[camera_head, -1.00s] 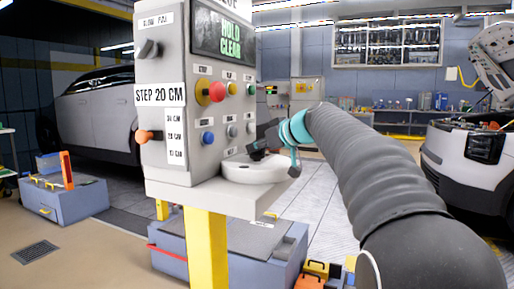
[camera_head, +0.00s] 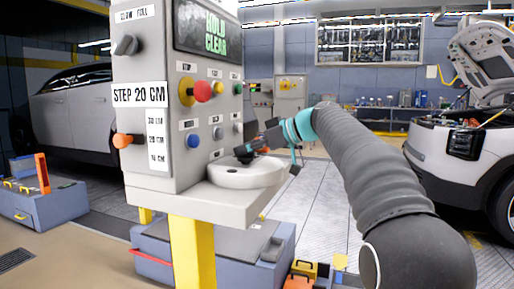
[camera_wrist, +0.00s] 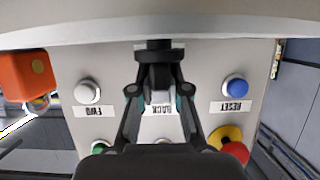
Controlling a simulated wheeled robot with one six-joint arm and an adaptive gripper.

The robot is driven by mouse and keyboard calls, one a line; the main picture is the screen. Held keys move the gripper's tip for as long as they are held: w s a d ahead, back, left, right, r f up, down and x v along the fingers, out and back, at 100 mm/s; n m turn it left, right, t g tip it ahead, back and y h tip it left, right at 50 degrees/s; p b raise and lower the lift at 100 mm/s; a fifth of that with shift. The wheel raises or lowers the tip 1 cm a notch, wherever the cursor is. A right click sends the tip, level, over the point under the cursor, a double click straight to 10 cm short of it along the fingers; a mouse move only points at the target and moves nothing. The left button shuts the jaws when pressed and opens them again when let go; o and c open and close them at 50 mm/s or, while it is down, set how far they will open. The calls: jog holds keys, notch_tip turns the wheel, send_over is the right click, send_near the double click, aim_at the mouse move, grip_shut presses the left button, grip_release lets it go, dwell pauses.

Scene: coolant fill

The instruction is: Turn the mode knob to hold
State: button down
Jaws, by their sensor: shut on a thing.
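A grey control console (camera_head: 150,180) stands left of centre. A pale rounded ledge (camera_head: 250,177) sticks out from its front, with a dark knob on it, mostly hidden by my gripper (camera_head: 256,150) in the head view. In the wrist view my gripper (camera_wrist: 159,78) is shut on this dark knob (camera_wrist: 158,46), with the fingers on both sides of it. No label on this knob is readable, so I cannot tell its setting. The console screen (camera_head: 207,28) reads "HOLD CLEAR". Another black knob (camera_head: 126,45) sits on the console's left face.
The console front has a red mushroom button (camera_head: 202,91) on a yellow base, a blue button (camera_head: 193,140) and several others close to my fingers. An orange knob (camera_head: 122,141) juts from the left face. A white car (camera_head: 450,150) stands right; floor between is partly clear.

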jog(key=c, duration=1.1)
grip_release()
jog(key=shift+c, duration=0.2)
jog(key=v, duration=1.2)
jog(key=shift+s+a, duration=0.1)
jog(key=s+d+f+m+h, duration=0.3)
jog(key=s+f+m+h, duration=0.3)
jog(key=s+f, duration=1.1)
jog(key=s+d+f+m+h, duration=0.4)
jog(key=s+f+m+h, duration=0.2)
jog(key=s+f, duration=1.1)
jog(key=shift+s+f+m+t+h, duration=0.2)
jog(key=shift+m+t+h, duration=0.15)
jog(key=shift+m, duration=0.55)
